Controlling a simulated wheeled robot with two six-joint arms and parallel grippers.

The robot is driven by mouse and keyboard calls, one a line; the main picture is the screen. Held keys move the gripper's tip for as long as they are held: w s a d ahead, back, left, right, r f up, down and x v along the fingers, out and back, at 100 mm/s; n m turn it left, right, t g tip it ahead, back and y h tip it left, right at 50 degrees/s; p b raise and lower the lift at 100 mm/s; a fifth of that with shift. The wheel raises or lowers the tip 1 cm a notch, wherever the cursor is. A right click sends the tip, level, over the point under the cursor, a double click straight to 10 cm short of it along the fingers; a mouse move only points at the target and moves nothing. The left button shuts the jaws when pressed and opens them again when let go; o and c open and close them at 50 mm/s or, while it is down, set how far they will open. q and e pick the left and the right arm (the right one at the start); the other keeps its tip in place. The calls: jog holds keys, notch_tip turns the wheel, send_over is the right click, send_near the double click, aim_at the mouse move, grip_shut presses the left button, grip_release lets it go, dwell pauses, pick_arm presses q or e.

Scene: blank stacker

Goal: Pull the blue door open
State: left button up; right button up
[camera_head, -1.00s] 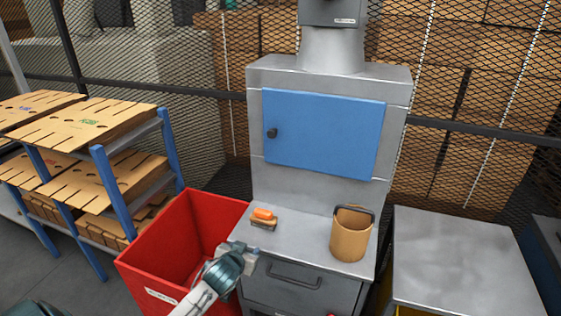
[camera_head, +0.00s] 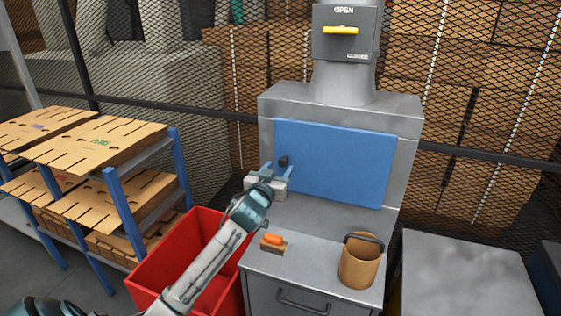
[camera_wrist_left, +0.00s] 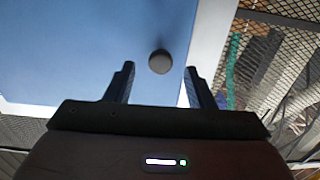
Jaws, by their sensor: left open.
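The blue door (camera_head: 340,165) is shut flat in the front of the grey machine, with a dark round knob (camera_head: 283,160) near its left edge. My left gripper (camera_head: 277,170) is open in front of the knob, its two fingers apart. In the left wrist view, the knob (camera_wrist_left: 160,62) sits between and just beyond the two fingertips (camera_wrist_left: 158,78), with the blue door (camera_wrist_left: 75,50) behind it. I cannot tell whether the fingers touch the knob. My right gripper is not in view.
A brush with an orange top (camera_head: 273,240) and a tan bucket (camera_head: 359,262) stand on the ledge below the door. A red bin (camera_head: 165,262) is at lower left, beside a blue rack of cardboard (camera_head: 117,200). A grey box top (camera_head: 465,270) is at right.

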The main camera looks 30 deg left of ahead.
pick_arm(q)
jog(key=shift+p+x, duration=0.3)
jog(key=shift+x, duration=0.9)
grip_shut()
